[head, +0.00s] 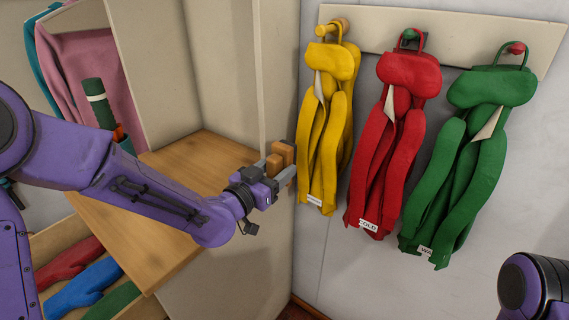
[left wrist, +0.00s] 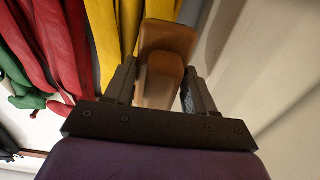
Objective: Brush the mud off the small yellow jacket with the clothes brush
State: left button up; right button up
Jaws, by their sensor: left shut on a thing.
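The small yellow jacket (head: 326,120) hangs by a loop from the leftmost peg on the wall board. My left gripper (head: 280,168) is shut on the clothes brush (head: 283,153), a brown wooden block, just left of the jacket's lower part. In the left wrist view the brush (left wrist: 162,75) sits between the two fingers, with the yellow cloth (left wrist: 104,35) behind it. I cannot tell whether the brush touches the jacket. Its bristles are hidden, and no mud is clearly visible. Of my right arm only a purple and black part shows at the lower right; its gripper is out of view.
A red jacket (head: 402,130) and a green jacket (head: 476,140) hang to the right of the yellow one. A wooden bench top (head: 185,175) lies under my left arm, beside an upright panel (head: 277,75). The wall below the jackets is clear.

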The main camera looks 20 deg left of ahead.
aim_at(270, 174)
pick_arm(q)
jog(key=shift+s+a, duration=0.15)
jog(key=shift+s, duration=0.15)
jog(key=shift+s, duration=0.1)
jog(key=shift+v, duration=1.4)
